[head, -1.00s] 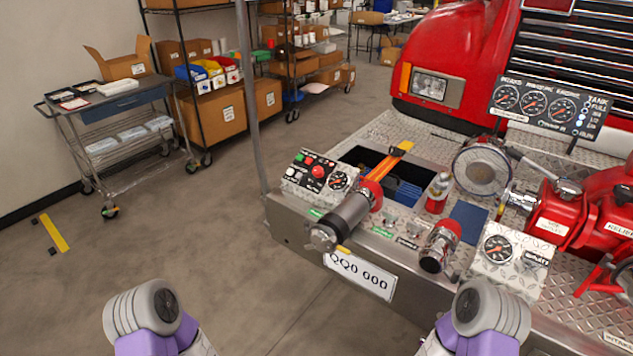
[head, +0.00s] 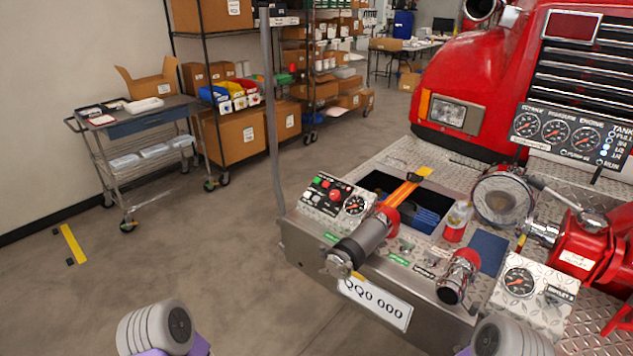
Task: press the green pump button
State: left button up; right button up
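The control box (head: 337,203) with several buttons and a gauge sits at the left end of the truck's bumper. Its small green button (head: 318,181) is at the upper left of the panel, near a larger red button (head: 335,195). My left arm (head: 160,328) shows only as a rounded joint at the bottom edge, left of the bumper. My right arm (head: 505,338) shows at the bottom right, in front of the bumper. Both grippers are out of the picture. Nothing of mine touches the control box.
A metal post (head: 273,130) rises beside the control box. A grey hose fitting (head: 362,243) and a red-ringed outlet (head: 458,276) stick out from the bumper front. A cart (head: 150,125) stands at the left wall.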

pick_arm(q)
grip_shut()
dwell(0.4)
dwell(1.2)
